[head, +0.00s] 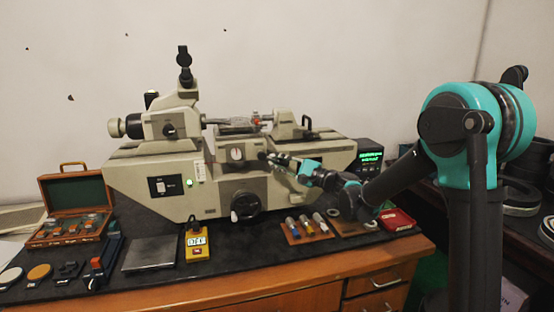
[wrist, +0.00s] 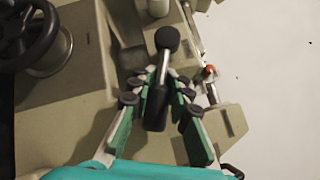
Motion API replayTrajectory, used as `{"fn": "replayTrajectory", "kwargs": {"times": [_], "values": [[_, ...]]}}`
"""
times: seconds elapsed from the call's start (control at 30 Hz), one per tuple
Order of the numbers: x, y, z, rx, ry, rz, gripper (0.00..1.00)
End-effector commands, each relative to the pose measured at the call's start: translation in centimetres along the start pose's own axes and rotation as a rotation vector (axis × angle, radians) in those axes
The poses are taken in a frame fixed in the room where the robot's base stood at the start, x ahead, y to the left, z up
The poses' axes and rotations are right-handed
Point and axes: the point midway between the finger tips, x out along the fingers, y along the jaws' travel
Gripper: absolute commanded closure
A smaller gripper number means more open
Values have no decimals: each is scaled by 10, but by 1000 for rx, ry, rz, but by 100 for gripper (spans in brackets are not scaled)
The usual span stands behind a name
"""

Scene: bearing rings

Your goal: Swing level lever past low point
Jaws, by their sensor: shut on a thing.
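The level lever (wrist: 167,41) has a round black knob on a thin metal stem with a dark grip below it, in the wrist view. My gripper (wrist: 166,82) is shut on the lever, its green-lined fingers on both sides of the stem. In the head view my gripper (head: 281,160) reaches in from the right to the front of the beige measuring machine (head: 130,178). The lever is small there and mostly hidden by my fingers, so its exact angle cannot be told.
A black handwheel (head: 245,205) is on the machine front, below left of my gripper. A yellow control box (head: 197,243), a wooden case (head: 75,215) and a green-lit display (head: 370,157) stand on the bench. Several cylinders lie on a brown board (head: 293,238) below.

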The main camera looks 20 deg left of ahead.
Motion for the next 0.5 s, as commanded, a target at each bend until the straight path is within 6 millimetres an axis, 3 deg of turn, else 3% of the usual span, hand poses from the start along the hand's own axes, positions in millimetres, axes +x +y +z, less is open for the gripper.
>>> {"fn": "replayTrajectory", "kwargs": {"times": [0.33,0.37,0.5], "values": [[0,1,0,12,-4,-11,100],[0,1,0,12,-4,-11,82],[0,1,0,11,-3,-10,64]]}}
